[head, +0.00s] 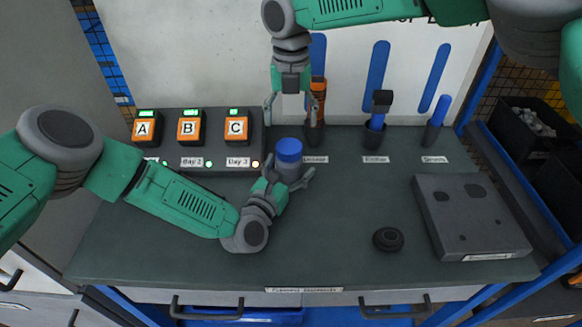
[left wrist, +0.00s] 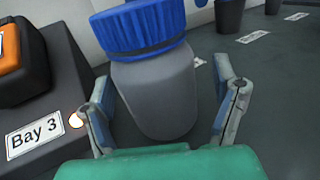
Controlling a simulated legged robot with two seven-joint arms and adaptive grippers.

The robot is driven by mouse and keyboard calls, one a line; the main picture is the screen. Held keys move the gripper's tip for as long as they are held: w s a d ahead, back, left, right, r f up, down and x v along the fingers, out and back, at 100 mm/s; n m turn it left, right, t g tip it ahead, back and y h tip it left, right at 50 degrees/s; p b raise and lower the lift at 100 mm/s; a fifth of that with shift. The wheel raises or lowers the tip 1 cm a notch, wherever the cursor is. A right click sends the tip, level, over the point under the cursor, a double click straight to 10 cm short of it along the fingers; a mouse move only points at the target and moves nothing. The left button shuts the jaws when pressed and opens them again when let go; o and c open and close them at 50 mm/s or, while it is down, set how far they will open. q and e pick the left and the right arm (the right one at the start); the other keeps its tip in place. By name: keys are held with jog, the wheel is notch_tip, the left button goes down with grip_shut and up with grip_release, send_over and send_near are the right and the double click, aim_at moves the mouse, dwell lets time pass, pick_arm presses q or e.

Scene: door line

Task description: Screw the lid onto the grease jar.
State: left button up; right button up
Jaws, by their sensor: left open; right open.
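The grease jar (head: 288,174) stands upright on the dark bench, grey-bodied, with its blue ribbed lid (head: 289,150) sitting on top. The jar (left wrist: 160,92) and lid (left wrist: 143,24) also show in the left wrist view; how tightly the lid is screwed cannot be told. My left gripper (head: 286,177) is open low at the jar, one finger on each side. In the left wrist view gaps show between its fingers and the jar. My right gripper (head: 291,106) is open and empty, pointing down above the lid and apart from it.
A charger block with orange units A, B and C (head: 237,128) stands left of the jar. Tool cups (head: 314,135) line the back. A dark round puck (head: 388,239) and a grey box (head: 470,215) lie on the right. The bench front (head: 320,260) is clear.

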pick_arm(q)
jog(key=shift+w, duration=0.2)
pick_arm(e)
jog(key=shift+s+a+r, duration=0.1)
jog(key=shift+a, duration=0.1)
pick_arm(q)
jog(key=shift+a, duration=0.2)
pick_arm(e)
jog(key=shift+a, duration=0.2)
pick_arm(q)
jog(key=shift+c, duration=0.5)
jog(key=shift+d, duration=0.15)
grip_shut()
pick_arm(e)
jog(key=shift+d, duration=0.2)
pick_arm(q)
jog(key=shift+d, duration=0.1)
pick_arm(e)
jog(key=shift+d+m, duration=0.1)
jog(key=shift+m, duration=0.3)
jog(key=m, duration=0.5)
pick_arm(q)
jog(key=shift+a, duration=0.2)
pick_arm(e)
jog(key=m, duration=0.4)
jog(key=shift+a, duration=0.2)
jog(key=m, duration=0.3)
jog(key=shift+m, duration=0.4)
